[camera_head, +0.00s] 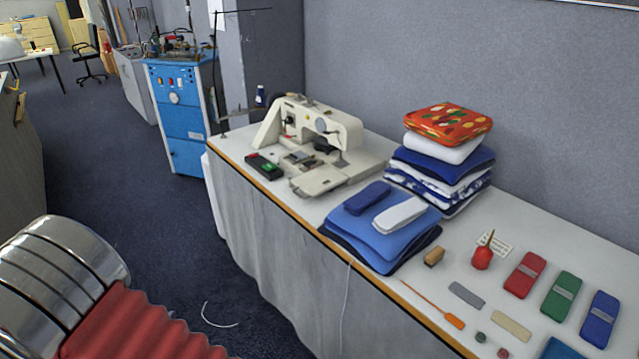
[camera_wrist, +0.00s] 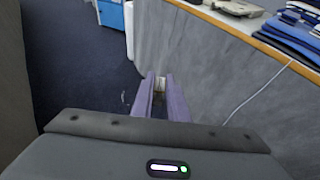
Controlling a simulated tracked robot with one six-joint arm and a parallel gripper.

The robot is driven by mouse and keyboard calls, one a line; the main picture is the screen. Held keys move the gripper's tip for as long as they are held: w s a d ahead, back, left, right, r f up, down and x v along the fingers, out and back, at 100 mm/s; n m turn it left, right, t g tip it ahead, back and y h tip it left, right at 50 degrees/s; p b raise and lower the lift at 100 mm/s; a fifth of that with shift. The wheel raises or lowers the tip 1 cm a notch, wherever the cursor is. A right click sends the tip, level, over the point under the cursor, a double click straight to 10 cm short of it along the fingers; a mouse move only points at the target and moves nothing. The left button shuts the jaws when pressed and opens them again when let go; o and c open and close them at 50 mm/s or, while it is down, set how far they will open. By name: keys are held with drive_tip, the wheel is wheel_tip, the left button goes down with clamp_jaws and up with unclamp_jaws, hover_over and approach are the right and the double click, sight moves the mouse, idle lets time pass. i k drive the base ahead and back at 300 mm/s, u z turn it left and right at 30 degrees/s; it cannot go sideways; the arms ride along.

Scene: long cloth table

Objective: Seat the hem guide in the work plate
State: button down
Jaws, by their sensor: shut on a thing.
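My gripper (camera_wrist: 160,80) shows in the wrist view, its two purple fingers close together over the floor beside the cloth-hung table front. Between the fingertips is a small pale piece (camera_wrist: 160,84), which looks like the hem guide; most of it is hidden by the fingers. The cream sewing machine (camera_head: 348,132) stands on the table in the head view, with a flat bed (camera_head: 325,180) at its front. The work plate seems to be part of that bed, but I cannot make it out clearly. My gripper is apart from the machine and not in the head view.
The long table (camera_head: 385,310) bears folded blue cloths (camera_head: 385,235), a stack of folded fabrics (camera_head: 440,165), a black box (camera_head: 264,166), a red oiler (camera_head: 483,257) and several small tools. A white cord (camera_head: 346,300) hangs down the front. The aisle floor (camera_head: 150,215) is mostly clear.

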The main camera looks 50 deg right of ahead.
sight(326, 185)
drive_tip(key=i, duration=0.9)
drive_tip(key=z, duration=0.05)
